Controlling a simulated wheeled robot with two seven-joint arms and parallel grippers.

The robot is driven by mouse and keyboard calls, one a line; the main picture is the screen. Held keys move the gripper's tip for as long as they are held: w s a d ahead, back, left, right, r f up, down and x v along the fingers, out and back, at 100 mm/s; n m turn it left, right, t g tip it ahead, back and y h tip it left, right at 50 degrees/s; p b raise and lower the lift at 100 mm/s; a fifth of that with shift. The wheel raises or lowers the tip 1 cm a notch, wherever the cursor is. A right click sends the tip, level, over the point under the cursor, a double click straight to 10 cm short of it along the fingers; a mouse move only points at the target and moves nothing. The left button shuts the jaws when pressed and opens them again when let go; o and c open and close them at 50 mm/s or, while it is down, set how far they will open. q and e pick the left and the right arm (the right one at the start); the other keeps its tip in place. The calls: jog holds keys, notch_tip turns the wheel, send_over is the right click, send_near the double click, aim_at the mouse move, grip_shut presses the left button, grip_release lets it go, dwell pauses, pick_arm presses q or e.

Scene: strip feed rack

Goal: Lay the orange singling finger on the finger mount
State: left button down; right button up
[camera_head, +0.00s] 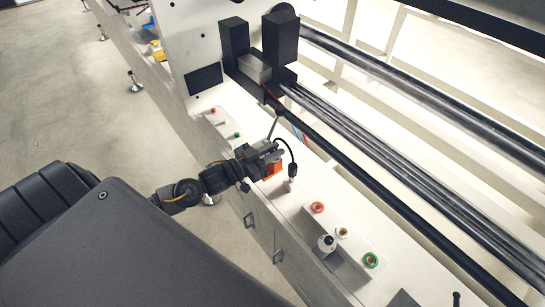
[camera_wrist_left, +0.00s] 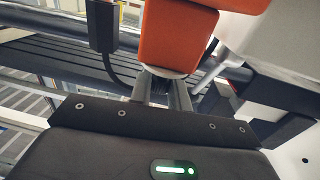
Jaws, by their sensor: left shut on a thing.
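My left gripper (camera_head: 274,158) is shut on the orange singling finger (camera_head: 272,170), above the white bench beside the long rails. In the left wrist view, the orange finger (camera_wrist_left: 176,38) fills the top centre, just beyond the gripper tips (camera_wrist_left: 163,88). A pale rounded part shows under its lower end, and I cannot tell what it belongs to. In the head view the gripper and wrist hide much of the finger. I cannot single out the finger mount for certain. My right gripper is not in view.
Long dark rails (camera_head: 400,165) run diagonally beside the white bench. Black upright blocks (camera_head: 281,38) stand at the rack's far end. A black cable loops close to the gripper.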

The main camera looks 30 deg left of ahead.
pick_arm(q)
jog(key=shift+w+a+f, duration=0.15)
jog(key=shift+w+f, duration=0.1)
jog(key=shift+f, duration=1.5)
jog(key=shift+f, duration=0.15)
jog(key=c, duration=1.3)
grip_release()
jog(key=shift+s, duration=0.2)
jog(key=b+v, duration=0.1)
jog(key=v, duration=1)
jog(key=shift+s+a, duration=0.2)
jog(key=shift+s, duration=0.15)
